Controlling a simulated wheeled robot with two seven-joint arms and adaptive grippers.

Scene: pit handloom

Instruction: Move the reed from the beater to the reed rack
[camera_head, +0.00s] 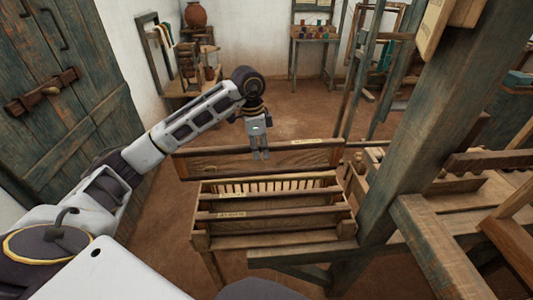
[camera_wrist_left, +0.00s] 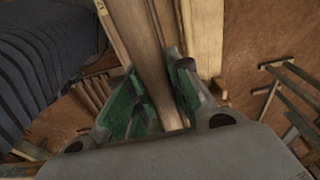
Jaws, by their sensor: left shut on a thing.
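The reed (camera_head: 215,163) is a long brown wooden bar with a small pale label near its right end. My left gripper (camera_head: 260,154) is shut on it near the middle, from above. The left wrist view shows the green finger pads (camera_wrist_left: 160,103) on either side of the reed (camera_wrist_left: 143,40). The reed rack (camera_head: 199,241) is a wooden frame with a row of pale slats and long crossbars, just in front of the held reed. The reed appears level and roughly parallel to these bars; its exact height cannot be told. The beater cannot be made out with certainty. My right gripper is out of view.
The loom's thick post (camera_head: 415,140) and beams stand close to the right of the rack. A green door (camera_head: 65,75) is at the left. A small table with coloured spools (camera_head: 312,32) stands at the back. The floor (camera_head: 300,100) behind the reed is clear.

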